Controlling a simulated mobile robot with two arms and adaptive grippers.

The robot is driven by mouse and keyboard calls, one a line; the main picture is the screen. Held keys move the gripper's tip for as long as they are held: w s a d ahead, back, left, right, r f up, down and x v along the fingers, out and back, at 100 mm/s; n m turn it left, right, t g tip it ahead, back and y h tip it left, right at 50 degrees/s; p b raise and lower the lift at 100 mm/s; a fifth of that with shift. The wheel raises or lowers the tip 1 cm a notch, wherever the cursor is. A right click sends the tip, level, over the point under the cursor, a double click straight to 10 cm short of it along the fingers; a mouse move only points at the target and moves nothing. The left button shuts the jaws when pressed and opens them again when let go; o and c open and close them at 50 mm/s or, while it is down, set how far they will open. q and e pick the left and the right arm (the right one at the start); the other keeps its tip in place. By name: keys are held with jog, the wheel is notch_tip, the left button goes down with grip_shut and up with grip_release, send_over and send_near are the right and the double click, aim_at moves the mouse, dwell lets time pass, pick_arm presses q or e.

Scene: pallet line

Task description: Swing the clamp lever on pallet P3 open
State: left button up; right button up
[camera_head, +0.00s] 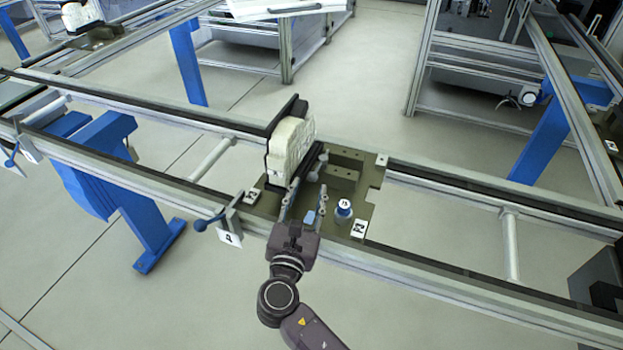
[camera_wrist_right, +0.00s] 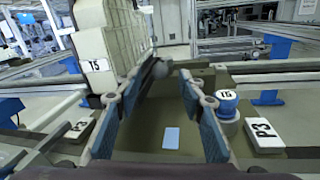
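A dark olive pallet (camera_head: 376,180) sits on the rail line; its number card (camera_head: 360,229) is too small to read surely and appears rotated in the right wrist view (camera_wrist_right: 262,134). A pale cast block (camera_head: 290,148) stands upright on it, with a dark clamp bar along its right side. A dark ball knob (camera_wrist_right: 160,70), seemingly the clamp lever's end, shows ahead between my fingertips in the right wrist view. My right gripper (camera_head: 304,196) is open over the pallet, fingers either side of the knob's line, apparently not touching it. My left gripper is out of view.
A blue-capped cylinder (camera_head: 344,208) marked 15 stands close to the right finger. A light blue patch (camera_wrist_right: 171,138) lies on the pallet below the fingers. A rail stop with a blue-knobbed handle (camera_head: 208,221) is to the left. The rails to the right are clear.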

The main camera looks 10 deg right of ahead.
jog(key=v, duration=0.6)
jog(key=shift+s+a, duration=0.15)
jog(key=shift+s, duration=0.1)
jog(key=shift+s, duration=0.1)
